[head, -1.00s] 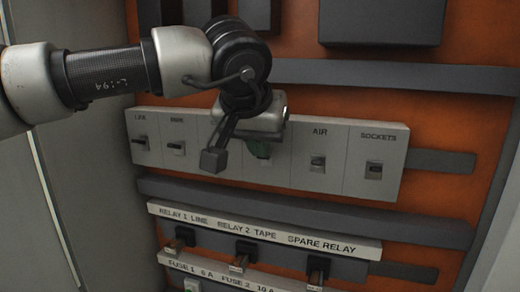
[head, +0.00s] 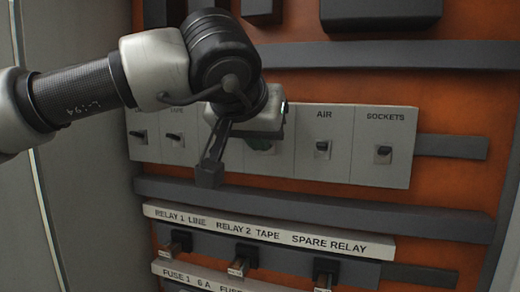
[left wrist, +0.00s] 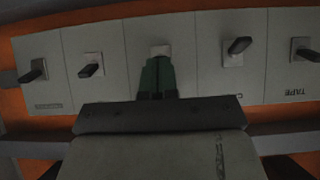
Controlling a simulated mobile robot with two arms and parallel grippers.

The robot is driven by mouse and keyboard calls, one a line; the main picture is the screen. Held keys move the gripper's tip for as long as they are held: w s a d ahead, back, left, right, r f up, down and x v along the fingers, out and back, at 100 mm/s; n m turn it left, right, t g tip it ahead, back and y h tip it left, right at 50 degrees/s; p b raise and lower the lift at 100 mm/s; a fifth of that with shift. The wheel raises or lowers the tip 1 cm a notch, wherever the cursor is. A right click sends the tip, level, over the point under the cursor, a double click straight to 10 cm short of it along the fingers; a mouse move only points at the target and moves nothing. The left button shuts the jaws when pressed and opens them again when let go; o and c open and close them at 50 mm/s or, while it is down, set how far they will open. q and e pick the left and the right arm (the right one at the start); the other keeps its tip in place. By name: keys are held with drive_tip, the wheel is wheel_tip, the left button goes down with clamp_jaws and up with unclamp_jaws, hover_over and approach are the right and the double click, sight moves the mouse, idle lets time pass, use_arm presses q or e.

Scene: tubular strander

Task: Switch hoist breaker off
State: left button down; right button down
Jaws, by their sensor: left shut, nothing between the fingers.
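A row of pale breaker panels (head: 380,166) holds small dark levers. In the head view I read TAPE, AIR and SOCKETS; a far-left label is unclear. No HOIST label is readable; my arm covers the labels of the two panels between TAPE and AIR. My left gripper (left wrist: 158,78) is shut, with green fingers and nothing between them. Its tips are at the switch plate (left wrist: 160,49) just left of AIR in the head view, hiding that lever. I cannot tell whether they touch. In the left wrist view the neighbouring lever (left wrist: 239,45) tilts differently from the AIR lever (left wrist: 90,69).
Below the breakers is a dark rail (head: 320,203), then a relay label strip (head: 265,232) with several relays under it. Dark boxes (head: 380,18) are above. A grey cabinet wall (head: 75,190) stands at the left. The front of AIR and SOCKETS is clear.

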use_arm(q)
drive_tip(key=t+b, duration=0.1)
drive_tip(key=b, duration=0.2)
drive_tip(key=shift+s+f+t+h, duration=0.1)
drive_tip(key=shift+f+t+h, duration=0.2)
drive_tip(key=shift+f+t, duration=0.1)
drive_tip(key=shift+r+p, duration=0.7)
drive_tip(key=shift+r, duration=0.1)
